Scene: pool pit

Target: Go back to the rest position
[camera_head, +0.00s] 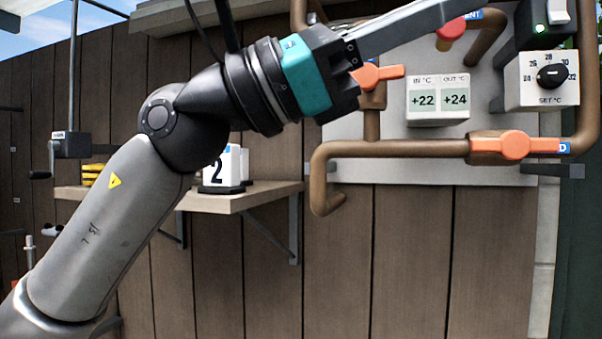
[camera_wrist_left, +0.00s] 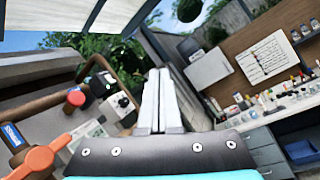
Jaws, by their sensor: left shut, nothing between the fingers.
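My left arm comes in from the left in the head view and reaches up to the right. My left gripper (camera_head: 470,10) is raised in front of the pipe panel, its fingers pointing to the upper right. In the left wrist view the two pale fingers of my left gripper (camera_wrist_left: 160,72) lie together, shut, with nothing between them. My right gripper shows in neither view.
Behind the gripper are an orange valve handle (camera_head: 378,76), a temperature display (camera_head: 438,99), a set dial (camera_head: 552,75) and another orange handle (camera_head: 514,145). A shelf (camera_head: 240,201) holds a number 2 block (camera_head: 222,168). The wrist view shows a cluttered workbench (camera_wrist_left: 285,110).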

